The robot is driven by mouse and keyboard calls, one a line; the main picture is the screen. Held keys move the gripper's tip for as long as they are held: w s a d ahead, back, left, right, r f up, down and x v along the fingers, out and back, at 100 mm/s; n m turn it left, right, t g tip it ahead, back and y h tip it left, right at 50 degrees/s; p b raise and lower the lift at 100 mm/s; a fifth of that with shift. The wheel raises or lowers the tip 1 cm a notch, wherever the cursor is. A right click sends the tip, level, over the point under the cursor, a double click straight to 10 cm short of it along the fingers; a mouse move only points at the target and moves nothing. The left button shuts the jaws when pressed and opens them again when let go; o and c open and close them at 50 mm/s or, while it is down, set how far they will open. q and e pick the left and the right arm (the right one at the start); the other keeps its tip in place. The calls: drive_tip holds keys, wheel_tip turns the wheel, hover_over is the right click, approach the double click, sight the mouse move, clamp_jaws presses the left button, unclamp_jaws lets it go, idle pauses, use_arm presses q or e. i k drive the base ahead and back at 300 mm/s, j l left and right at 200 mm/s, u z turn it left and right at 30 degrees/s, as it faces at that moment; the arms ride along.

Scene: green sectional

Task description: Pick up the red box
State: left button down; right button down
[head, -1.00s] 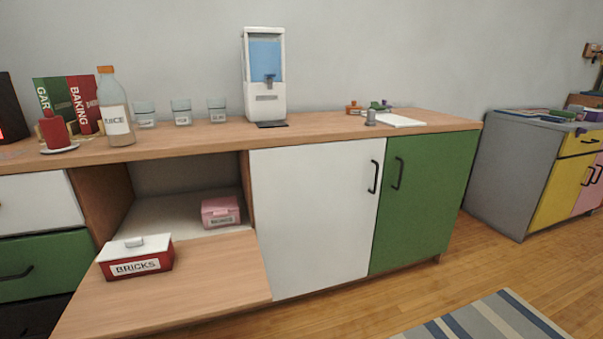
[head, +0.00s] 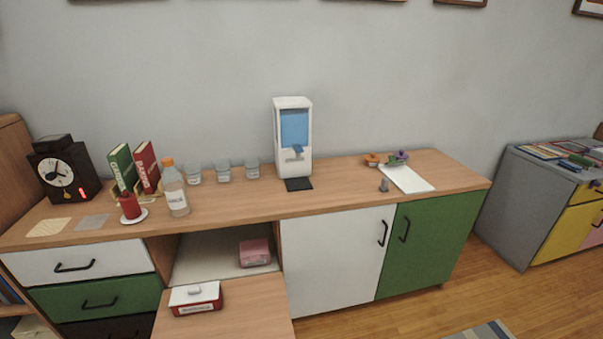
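The red box (head: 197,306) has a white lid with a small knob and a white label on its front. It sits closed on the lowered wooden flap (head: 240,317) of the open cabinet compartment, at the lower left of the head view. The label is too small to read now. Neither of my grippers is in view, and nothing is touching the box.
A pink box (head: 255,253) sits inside the compartment behind the red box. The countertop above holds a juice bottle (head: 175,192), a red candle (head: 130,206), several glasses and a white dispenser (head: 293,140).

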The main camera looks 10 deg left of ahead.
sight(195, 308)
drive_tip(key=u, duration=1.15)
